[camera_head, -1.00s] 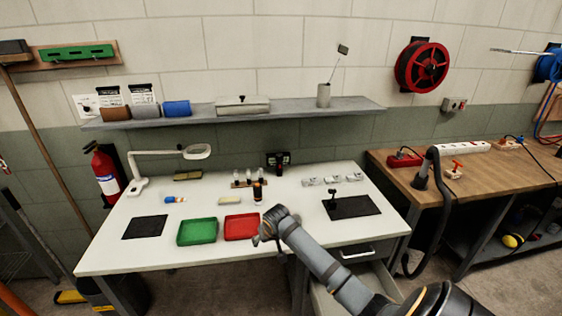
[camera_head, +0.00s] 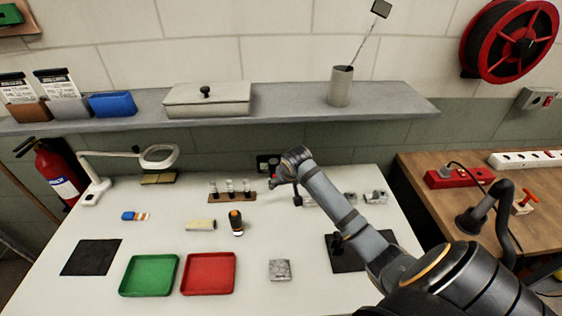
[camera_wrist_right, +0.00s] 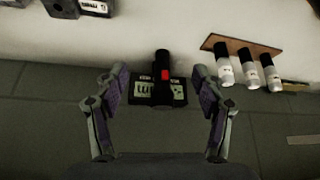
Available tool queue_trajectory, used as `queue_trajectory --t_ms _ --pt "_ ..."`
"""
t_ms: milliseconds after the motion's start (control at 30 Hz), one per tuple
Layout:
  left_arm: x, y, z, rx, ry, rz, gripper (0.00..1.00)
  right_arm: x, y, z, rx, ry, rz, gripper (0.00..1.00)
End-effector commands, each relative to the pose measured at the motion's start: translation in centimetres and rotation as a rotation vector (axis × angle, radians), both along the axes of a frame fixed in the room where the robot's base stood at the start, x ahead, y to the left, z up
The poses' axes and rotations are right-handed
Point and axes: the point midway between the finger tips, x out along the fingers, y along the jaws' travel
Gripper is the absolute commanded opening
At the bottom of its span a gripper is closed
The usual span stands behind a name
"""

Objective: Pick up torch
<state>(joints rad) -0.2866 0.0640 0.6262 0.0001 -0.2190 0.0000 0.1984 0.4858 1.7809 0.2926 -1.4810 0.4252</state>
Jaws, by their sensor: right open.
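The torch (camera_wrist_right: 162,72), a black cylinder with a red button, sits at a dark holder with a printed label (camera_wrist_right: 146,90) at the wall behind the white table. In the head view the holder (camera_head: 263,163) shows beside my gripper, which partly hides it and the torch. My right gripper (camera_wrist_right: 156,70) is open. In the wrist view its two fingers lie on either side of the torch; I cannot tell how far beyond the fingertips it stands. My left gripper is not in view.
A wooden rack of small bottles (camera_head: 232,197) stands close to my gripper; it also shows in the wrist view (camera_wrist_right: 240,46). The shelf (camera_head: 285,107) hangs above. Green (camera_head: 148,292) and red (camera_head: 208,290) trays and a dark orange-topped item (camera_head: 236,222) lie on the table.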

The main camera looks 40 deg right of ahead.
Motion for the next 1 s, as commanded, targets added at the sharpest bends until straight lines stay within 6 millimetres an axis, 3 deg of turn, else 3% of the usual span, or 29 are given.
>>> queue_trajectory --t_ms 133,333,500,700,1000 --pt "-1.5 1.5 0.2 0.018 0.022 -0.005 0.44 0.6 -0.2 0.1 0.002 -0.001 -0.002 0.69" --pt "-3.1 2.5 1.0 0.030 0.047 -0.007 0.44 4.4 -1.6 0.2 0.003 0.000 -0.003 0.69" --pt "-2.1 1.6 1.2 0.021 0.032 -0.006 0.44 6.5 -2.4 0.0 0.002 -0.001 -0.001 0.69" --pt "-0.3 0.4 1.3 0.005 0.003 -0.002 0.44 6.9 -2.5 -0.1 0.001 0.000 0.000 0.69" --pt "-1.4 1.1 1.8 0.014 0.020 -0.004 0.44 11.0 -4.0 0.0 0.003 0.000 -0.001 0.69"
